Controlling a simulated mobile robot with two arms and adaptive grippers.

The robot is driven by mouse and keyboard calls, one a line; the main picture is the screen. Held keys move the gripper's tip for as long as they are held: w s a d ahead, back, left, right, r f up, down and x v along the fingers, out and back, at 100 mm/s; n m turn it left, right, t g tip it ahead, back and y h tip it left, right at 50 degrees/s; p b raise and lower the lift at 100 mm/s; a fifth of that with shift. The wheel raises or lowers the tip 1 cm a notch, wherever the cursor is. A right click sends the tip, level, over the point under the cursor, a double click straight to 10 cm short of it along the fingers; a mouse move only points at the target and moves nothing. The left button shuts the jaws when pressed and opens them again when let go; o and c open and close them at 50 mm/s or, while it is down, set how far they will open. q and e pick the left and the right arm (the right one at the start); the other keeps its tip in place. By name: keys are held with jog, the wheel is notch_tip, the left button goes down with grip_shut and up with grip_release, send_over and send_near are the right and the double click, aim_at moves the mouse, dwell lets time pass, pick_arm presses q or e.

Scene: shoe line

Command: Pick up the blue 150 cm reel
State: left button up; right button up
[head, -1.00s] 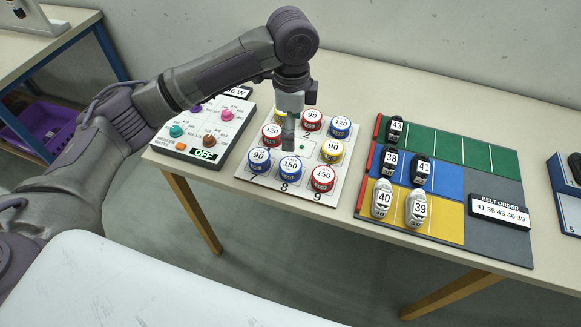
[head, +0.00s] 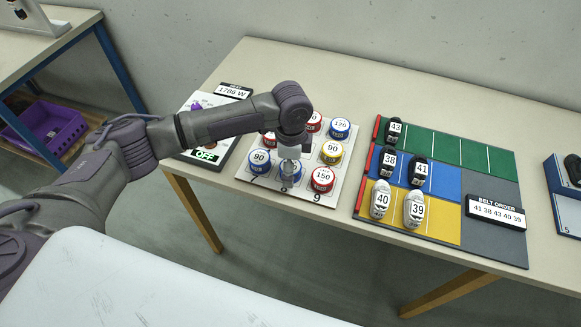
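The blue 150 cm reel (head: 288,179) stands on the white numbered board, in the front row between the blue 90 reel (head: 259,161) and the red 150 reel (head: 322,180). My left gripper (head: 290,162) points down directly over the blue 150 reel and hides most of its top and label. Its fingertips are at or just above the reel; I cannot tell whether they touch it or how far apart they are. My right gripper is out of view.
Other reels stand close around, including a yellow 90 reel (head: 331,153) and a blue 120 reel (head: 340,129). A control panel (head: 203,153) lies left of the board (head: 243,177). A coloured mat with several shoes (head: 477,244) lies right.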

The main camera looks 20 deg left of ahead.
pick_arm(q)
jog(key=shift+f, duration=0.1)
jog(key=c, duration=1.1)
jog(key=shift+c, duration=0.6)
